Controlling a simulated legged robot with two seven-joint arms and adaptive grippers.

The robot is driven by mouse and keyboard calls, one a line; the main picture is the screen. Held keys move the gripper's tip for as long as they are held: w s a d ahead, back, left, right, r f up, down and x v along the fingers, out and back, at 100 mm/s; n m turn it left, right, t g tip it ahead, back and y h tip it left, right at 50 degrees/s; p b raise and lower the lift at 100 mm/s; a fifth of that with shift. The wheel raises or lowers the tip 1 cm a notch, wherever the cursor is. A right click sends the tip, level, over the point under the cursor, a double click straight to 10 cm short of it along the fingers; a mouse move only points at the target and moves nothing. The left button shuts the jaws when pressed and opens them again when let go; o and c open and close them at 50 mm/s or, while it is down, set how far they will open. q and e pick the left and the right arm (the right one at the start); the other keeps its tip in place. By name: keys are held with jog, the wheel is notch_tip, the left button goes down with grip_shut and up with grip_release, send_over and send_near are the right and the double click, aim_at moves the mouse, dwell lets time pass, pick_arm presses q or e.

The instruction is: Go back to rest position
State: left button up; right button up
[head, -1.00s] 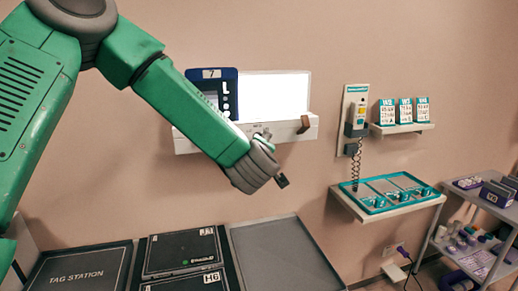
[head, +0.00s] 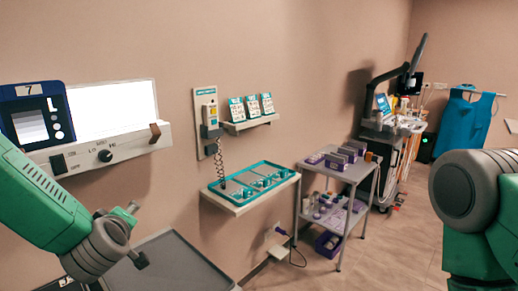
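My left arm comes in from the left, green with a grey wrist joint. Only a small dark end of my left gripper (head: 141,260) shows past the wrist, in front of the wall and above the grey tray; its fingers are too hidden to tell open from shut. My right arm stands at the right edge as a large grey joint and green links. Its gripper is out of the picture.
A lit panel (head: 111,107) with a blue device (head: 35,119) hangs at left. A grey tray (head: 180,258) lies below. A wall shelf holds a teal tray (head: 250,183). A grey cart (head: 338,172) and a wheeled machine (head: 382,128) stand beyond. Floor (head: 395,250) is open at right.

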pick_arm(q)
jog(key=s+d+f+m+g+h+b, duration=0.1)
jog(key=s+f, duration=0.3)
jog(key=f, duration=0.4)
jog(key=s+d+f+m+g+h+b, duration=0.1)
jog(key=s+d+f+m+g, duration=0.1)
jog(key=s+f+m, duration=0.2)
jog(key=s+d+f+m+g+h+b, duration=0.1)
jog(key=s+d+f+m, duration=0.1)
jog(key=s+f, duration=0.4)
notch_tip(320, 180, down, 6)
jog(key=shift+d+r+m+g+h, duration=0.2)
jog(key=shift+m+g+h, duration=0.1)
jog(key=shift+g+h, duration=0.1)
jog(key=s+f+m+g+b, duration=0.1)
jog(key=s+f+m+g, duration=0.1)
jog(key=s+f, duration=0.2)
jog(key=s+f+m+g+b, duration=0.1)
jog(key=s+f, duration=0.3)
jog(key=s, duration=0.7)
jog(key=s+f+m+g+h+b, duration=0.1)
jog(key=s+f+m+g, duration=0.2)
jog(key=s, duration=0.4)
jog(key=shift+s+a+f+g, duration=0.15)
jog(key=shift+a+f+g, duration=0.15)
jog(key=shift+f+g, duration=0.45)
jog(key=shift+f, duration=0.15)
